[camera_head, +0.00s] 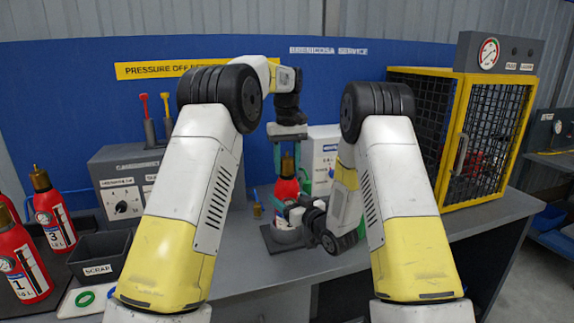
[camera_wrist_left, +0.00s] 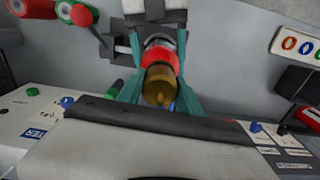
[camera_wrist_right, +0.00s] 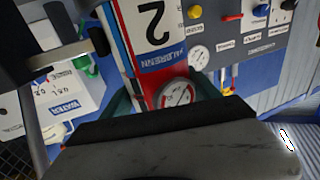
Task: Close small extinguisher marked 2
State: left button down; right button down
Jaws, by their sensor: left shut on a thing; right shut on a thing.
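The small red extinguisher (camera_head: 287,188) stands upright in a dark holder (camera_head: 268,240) at the middle of the bench. In the right wrist view its label (camera_wrist_right: 150,25) shows a 2, upside down. My left gripper (camera_head: 287,158) points down from above, its teal fingers shut on the brass head (camera_wrist_left: 158,85). The head sits in line with the red body (camera_wrist_left: 160,55) below it. My right gripper (camera_head: 292,212) comes from the right, low, with its fingers around the extinguisher body. The round gauge (camera_wrist_right: 177,94) shows between its fingers. The seam under the head is too small to judge.
Red extinguishers marked 3 (camera_head: 55,220) and 1 (camera_head: 25,270) stand at the left. A scrap bin (camera_head: 98,262) and a green ring (camera_head: 85,298) are near them. A grey machine (camera_head: 120,185) and a white box (camera_head: 322,150) stand behind. A yellow-framed cage (camera_head: 455,140) is at the right.

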pick_arm(q)
jog(key=m, duration=0.4)
jog(key=shift+w+m, duration=0.1)
jog(key=shift+m, duration=0.3)
jog(key=m, duration=0.4)
jog(key=shift+m, duration=0.3)
jog(key=m, duration=0.4)
jog(key=shift+m, duration=0.3)
jog(key=m, duration=0.4)
jog(key=shift+m, duration=0.4)
jog(key=c, duration=0.7)
grip_release()
notch_tip(320, 180, up, 11)
jog(key=shift+w+d+f, duration=0.1)
jog(key=shift+f, duration=0.05)
jog(key=shift+r, duration=0.6)
